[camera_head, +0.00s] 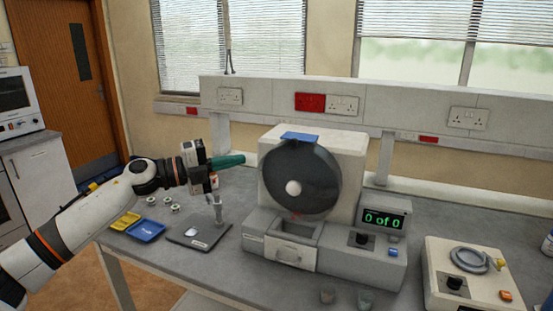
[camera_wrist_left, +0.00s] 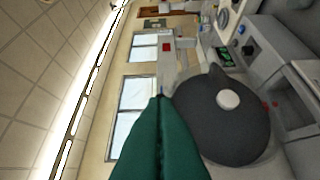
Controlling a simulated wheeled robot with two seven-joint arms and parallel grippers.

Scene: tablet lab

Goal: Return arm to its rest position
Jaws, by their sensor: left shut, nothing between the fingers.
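My left arm comes in from the left in the head view. Its left gripper (camera_head: 240,159) has green fingers pointing right, toward the dark round drum (camera_head: 300,178) of the grey machine. The fingers are shut with nothing between them. In the left wrist view the same shut fingers (camera_wrist_left: 160,98) rise from the bottom edge, with the drum (camera_wrist_left: 222,115) just to their right. From these views I cannot tell how far the fingertips are from the drum. My right gripper is not in view.
Below the gripper are a grey plate with an upright post (camera_head: 193,238), a blue tray (camera_head: 146,231), a yellow tray (camera_head: 124,221) and several small round pieces. The machine has a display (camera_head: 384,218) reading "0 of 0". A cream device (camera_head: 443,280) stands at the right.

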